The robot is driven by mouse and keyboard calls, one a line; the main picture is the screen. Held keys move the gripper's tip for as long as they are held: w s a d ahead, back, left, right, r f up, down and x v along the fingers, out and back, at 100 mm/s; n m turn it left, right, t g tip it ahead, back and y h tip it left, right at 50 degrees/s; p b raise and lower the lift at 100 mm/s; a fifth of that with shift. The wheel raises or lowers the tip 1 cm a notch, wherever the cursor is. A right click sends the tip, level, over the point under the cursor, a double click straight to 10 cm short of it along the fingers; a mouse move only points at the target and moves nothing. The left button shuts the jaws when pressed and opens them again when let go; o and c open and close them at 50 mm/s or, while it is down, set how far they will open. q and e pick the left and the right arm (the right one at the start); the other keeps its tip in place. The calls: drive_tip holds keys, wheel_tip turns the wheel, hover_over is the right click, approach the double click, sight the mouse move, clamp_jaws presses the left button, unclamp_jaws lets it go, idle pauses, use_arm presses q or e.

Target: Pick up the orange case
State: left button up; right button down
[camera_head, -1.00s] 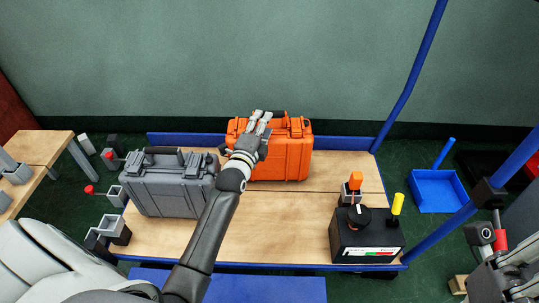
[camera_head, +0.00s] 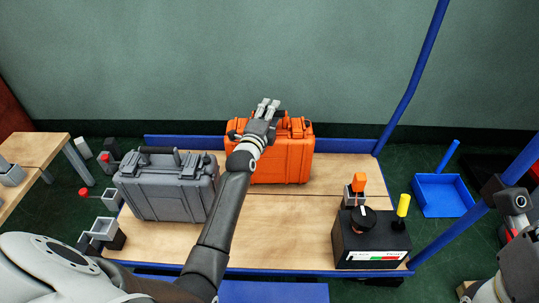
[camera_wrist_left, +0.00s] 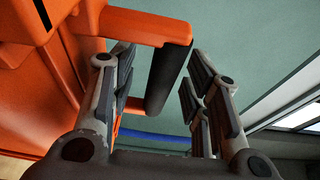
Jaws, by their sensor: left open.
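The orange case (camera_head: 285,160) stands upright at the back of the wooden table (camera_head: 270,225). My left gripper (camera_head: 268,106) is at the top of the case, over its handle side. In the left wrist view the gripper (camera_wrist_left: 155,95) is open, and the case's black handle grip (camera_wrist_left: 168,78) on its orange arms lies between the two fingers. The fingers are not closed on it. The orange case body (camera_wrist_left: 45,95) fills the left of that view. My right gripper (camera_head: 512,285) is only partly seen at the lower right edge, and its fingers are unclear.
A grey case (camera_head: 168,190) stands left of the orange one, close to my left arm. A black control box (camera_head: 370,240) with an orange and a yellow part sits at the front right. A blue bin (camera_head: 440,193) is on the right. The table's middle right is clear.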

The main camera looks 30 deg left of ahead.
use_arm(q)
clamp_jaws()
idle(0.3)
drive_tip(key=shift+r, duration=0.2)
drive_tip(key=shift+r, duration=0.15)
